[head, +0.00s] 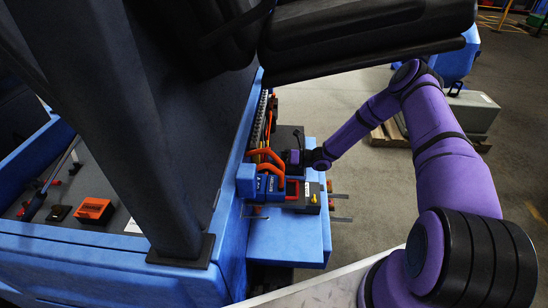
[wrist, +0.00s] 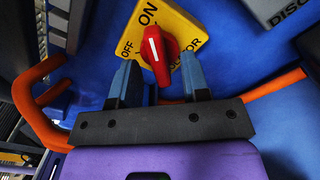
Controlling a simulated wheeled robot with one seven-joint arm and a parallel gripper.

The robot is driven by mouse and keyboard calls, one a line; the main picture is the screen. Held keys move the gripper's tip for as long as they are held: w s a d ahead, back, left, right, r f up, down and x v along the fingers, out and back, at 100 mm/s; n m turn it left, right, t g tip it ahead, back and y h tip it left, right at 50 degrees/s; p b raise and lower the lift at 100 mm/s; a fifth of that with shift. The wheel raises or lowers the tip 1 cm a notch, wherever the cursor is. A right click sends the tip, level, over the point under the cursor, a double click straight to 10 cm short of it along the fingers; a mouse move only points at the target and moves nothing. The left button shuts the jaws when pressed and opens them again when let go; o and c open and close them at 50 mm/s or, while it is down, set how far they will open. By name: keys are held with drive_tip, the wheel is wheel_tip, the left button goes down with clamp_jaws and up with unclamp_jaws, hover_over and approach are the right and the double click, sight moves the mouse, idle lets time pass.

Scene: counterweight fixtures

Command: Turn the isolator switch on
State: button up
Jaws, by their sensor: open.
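The isolator switch is a red rotary knob (wrist: 159,56) on a yellow plate (wrist: 180,22) lettered ON and OFF, in the wrist view. The white line on the knob runs nearly upright, its upper end pointing toward ON; OFF is to the left. My gripper (wrist: 157,64) is open, with one blue-grey finger on each side of the knob's handle. Gaps show between fingers and knob; how deep the fingertips reach, I cannot tell. In the head view my gripper (head: 283,160) is at the blue fixture, and I cannot make out the knob there.
An orange loop handle (wrist: 30,105) is left of my gripper in the wrist view, and an orange bar (wrist: 275,84) is at right. A grey plate lettered DISC (wrist: 280,10) is at top right. In the head view open floor (head: 352,205) lies right of the fixture.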

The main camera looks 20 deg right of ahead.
drive_tip(key=v, duration=1)
drive_tip(key=shift+s+d, duration=0.15)
drive_tip(key=shift+d, duration=0.15)
drive_tip(key=shift+s+f, duration=0.1)
